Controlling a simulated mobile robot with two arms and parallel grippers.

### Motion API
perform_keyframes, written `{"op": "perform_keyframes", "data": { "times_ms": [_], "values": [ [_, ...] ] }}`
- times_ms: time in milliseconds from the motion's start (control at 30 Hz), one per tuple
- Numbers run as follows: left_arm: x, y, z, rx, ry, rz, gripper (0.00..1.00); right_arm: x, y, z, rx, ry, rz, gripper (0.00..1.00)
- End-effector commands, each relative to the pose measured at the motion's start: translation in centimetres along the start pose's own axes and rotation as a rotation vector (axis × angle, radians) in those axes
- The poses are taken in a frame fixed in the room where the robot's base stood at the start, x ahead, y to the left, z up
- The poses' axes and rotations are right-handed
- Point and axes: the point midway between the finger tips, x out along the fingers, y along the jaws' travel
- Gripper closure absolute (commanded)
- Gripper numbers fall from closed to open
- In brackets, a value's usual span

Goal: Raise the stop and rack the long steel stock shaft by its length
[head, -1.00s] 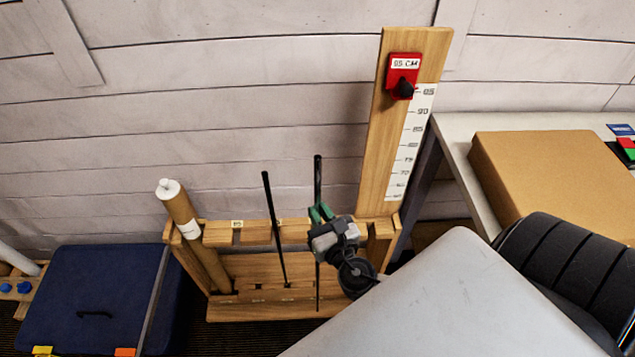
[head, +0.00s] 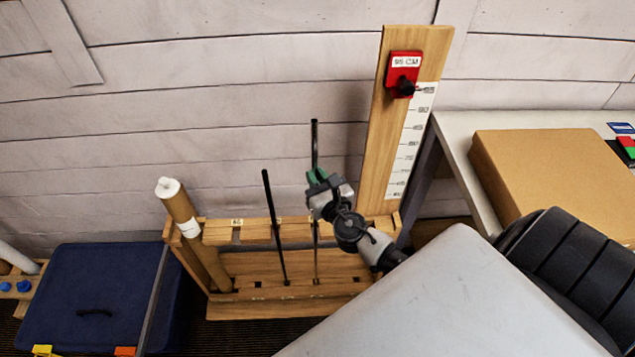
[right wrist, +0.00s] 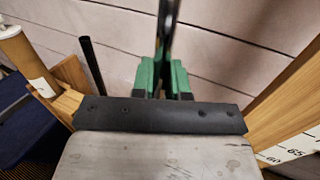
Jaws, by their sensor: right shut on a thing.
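The long shaft (head: 314,142) stands upright, its dark top end above my right gripper (head: 318,178). That gripper's green fingers are shut on it. In the right wrist view the shaft (right wrist: 168,25) runs between the green fingers (right wrist: 164,75). Its lower part hangs before the wooden rack (head: 220,232); I cannot tell whether its foot touches the lower rail. The red stop (head: 404,65), labelled 95 CM, sits high on the upright scale board (head: 376,150), with a black knob at its lower edge. My left gripper is not in view.
A second dark shaft (head: 274,225) leans in the rack, left of the held one. A cardboard tube (head: 183,220) stands at the rack's left end. A blue case (head: 90,290) lies at left. A table (head: 455,150) with a cardboard box (head: 550,175) is at right.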

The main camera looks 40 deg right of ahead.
Motion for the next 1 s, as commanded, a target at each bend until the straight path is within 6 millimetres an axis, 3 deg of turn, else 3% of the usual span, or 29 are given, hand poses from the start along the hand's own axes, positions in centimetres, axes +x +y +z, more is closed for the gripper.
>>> {"op": "perform_keyframes", "data": {
  "times_ms": [167,200,467,1000],
  "values": [
    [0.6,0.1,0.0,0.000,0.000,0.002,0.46,2.1,-0.9,-0.3,-0.001,-0.003,-0.001,1.00],
    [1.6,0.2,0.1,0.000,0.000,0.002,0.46,1.9,-0.8,-1.4,0.000,0.001,0.000,1.00],
    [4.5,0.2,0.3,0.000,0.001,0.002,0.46,1.9,-0.8,-4.4,-0.001,-0.001,-0.001,1.00],
    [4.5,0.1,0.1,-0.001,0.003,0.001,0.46,3.3,-1.4,-5.1,0.009,0.022,-0.001,1.00]
  ]
}}
